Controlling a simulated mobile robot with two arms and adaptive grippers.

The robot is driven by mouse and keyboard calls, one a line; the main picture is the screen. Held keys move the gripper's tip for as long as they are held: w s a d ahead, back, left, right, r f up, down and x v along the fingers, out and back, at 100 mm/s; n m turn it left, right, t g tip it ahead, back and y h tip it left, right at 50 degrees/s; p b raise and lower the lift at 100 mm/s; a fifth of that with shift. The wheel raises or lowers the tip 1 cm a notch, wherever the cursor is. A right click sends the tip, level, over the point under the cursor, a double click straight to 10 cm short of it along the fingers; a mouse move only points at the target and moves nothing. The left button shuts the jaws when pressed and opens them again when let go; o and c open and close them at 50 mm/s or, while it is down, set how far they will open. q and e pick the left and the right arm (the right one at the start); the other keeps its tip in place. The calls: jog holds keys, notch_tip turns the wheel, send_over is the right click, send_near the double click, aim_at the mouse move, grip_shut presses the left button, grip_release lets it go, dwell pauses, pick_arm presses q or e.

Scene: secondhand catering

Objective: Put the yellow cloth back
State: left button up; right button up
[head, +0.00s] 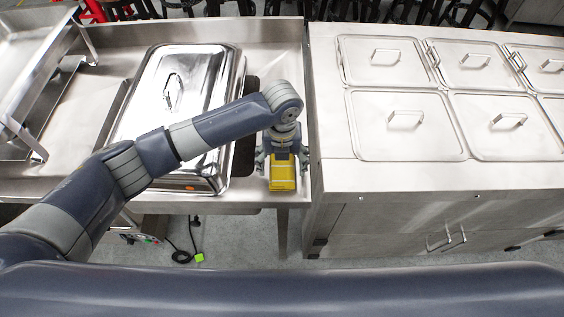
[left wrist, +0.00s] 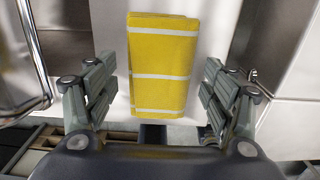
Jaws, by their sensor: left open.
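The yellow cloth (head: 283,177) lies folded on the steel counter (head: 262,190), near its front right corner. In the left wrist view the cloth (left wrist: 160,62) is yellow with thin white stripes and lies between and beyond the two fingers. My left gripper (head: 282,160) points down over the cloth. In the left wrist view its fingers (left wrist: 158,100) are spread apart, one on each side of the cloth, with a gap on both sides. The cloth's far part is hidden by the gripper in the head view. My right gripper does not show.
A lidded steel chafing dish (head: 190,90) stands left of the cloth, under my left arm. Right of the counter stands a steel unit (head: 325,100) with several lidded pans (head: 400,110). A cable with a green plug (head: 199,257) lies on the floor.

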aim_at(282, 167)
pick_arm(q)
jog(key=shift+r, duration=0.1)
notch_tip(282, 167, up, 12)
jog(key=b, duration=0.2)
dwell(0.3)
dwell(0.5)
